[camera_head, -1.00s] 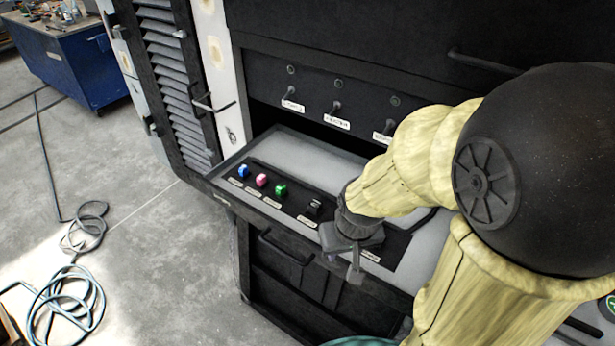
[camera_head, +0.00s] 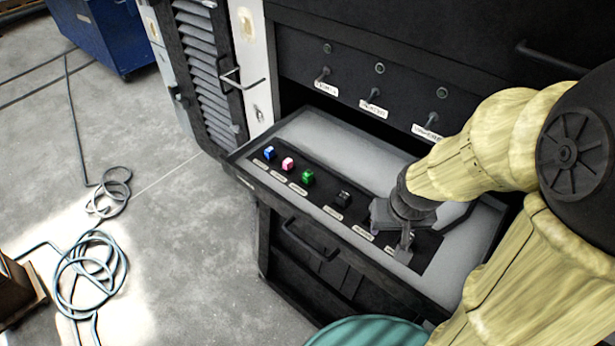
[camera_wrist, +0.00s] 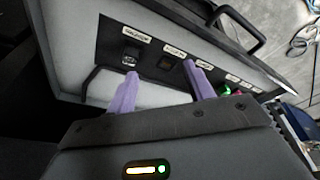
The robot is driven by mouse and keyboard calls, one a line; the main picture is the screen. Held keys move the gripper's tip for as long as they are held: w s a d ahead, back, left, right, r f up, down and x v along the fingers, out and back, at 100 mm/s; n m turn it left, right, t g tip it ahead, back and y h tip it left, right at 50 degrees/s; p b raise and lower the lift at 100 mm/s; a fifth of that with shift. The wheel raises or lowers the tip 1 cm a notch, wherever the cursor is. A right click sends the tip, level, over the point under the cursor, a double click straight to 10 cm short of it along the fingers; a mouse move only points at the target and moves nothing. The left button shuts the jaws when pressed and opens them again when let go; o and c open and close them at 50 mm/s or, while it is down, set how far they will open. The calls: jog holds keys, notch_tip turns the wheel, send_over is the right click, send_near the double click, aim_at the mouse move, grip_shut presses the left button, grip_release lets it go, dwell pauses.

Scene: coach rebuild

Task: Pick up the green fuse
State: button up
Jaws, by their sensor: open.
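The green fuse (camera_head: 307,177) stands in the black strip of a pulled-out grey tray (camera_head: 345,140), right of a pink fuse (camera_head: 288,163) and a blue fuse (camera_head: 270,153). A black fuse (camera_head: 344,198) stands further right. My gripper (camera_head: 405,242) is over the right part of the strip, apart from the green fuse. In the wrist view its two lavender fingers (camera_wrist: 159,72) are spread with nothing between them.
Small white labels line the strip's front edge. A dark socket (camera_wrist: 166,62) lies between the fingers' directions. Labelled switches (camera_head: 373,95) are on the panel behind the tray. A teal round object (camera_head: 365,333) stands below in front. Coiled hose (camera_head: 90,265) lies on the floor at left.

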jog(key=w+f+n+t+y+p, duration=0.1)
jog(key=w+f+n+t+p, duration=0.2)
jog(key=w, duration=0.5)
jog(key=w+a+f+n+t+y, duration=0.1)
jog(key=w+a+n+t+y, duration=0.2)
jog(key=a+y, duration=0.4)
jog(key=shift+w+a+n+p, duration=0.3)
jog(key=shift+w+a+n, duration=0.1)
jog(key=shift+w+n, duration=0.5)
jog(key=shift+f, duration=0.1)
jog(key=p, duration=0.3)
send_near(308, 177)
jog(key=x, duration=0.3)
jog(key=shift+w+a, duration=0.25)
